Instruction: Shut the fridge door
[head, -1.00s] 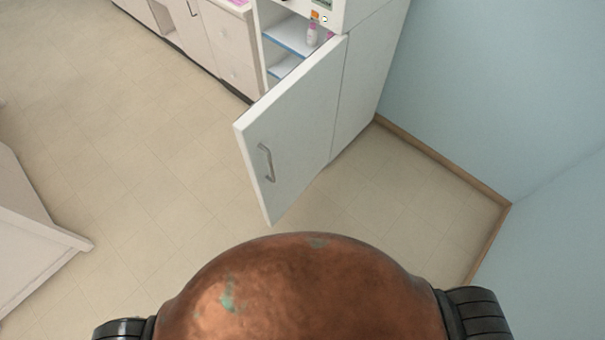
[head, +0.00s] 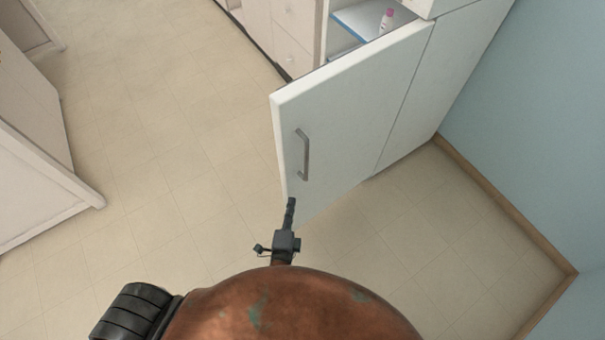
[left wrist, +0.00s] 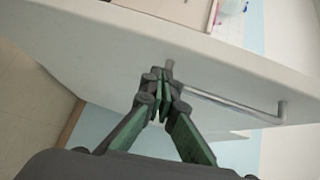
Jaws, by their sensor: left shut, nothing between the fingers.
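The white fridge door (head: 345,120) stands open in the head view, swung out toward me, with a grey bar handle (head: 303,155) near its free edge. My left gripper (head: 291,202) is shut and empty, at the lower free corner of the door, below the handle. In the left wrist view the closed fingertips (left wrist: 166,80) are in front of the door (left wrist: 180,45), close to one end of the handle (left wrist: 235,108). I cannot tell whether they touch it. My right gripper is out of view.
Inside the fridge, blue-edged shelves (head: 352,22) hold a small pink-capped bottle (head: 386,20). White drawers (head: 293,30) stand beside it. A blue wall (head: 530,140) is at the right, and a white cabinet (head: 35,160) at the left. The tiled floor between is clear.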

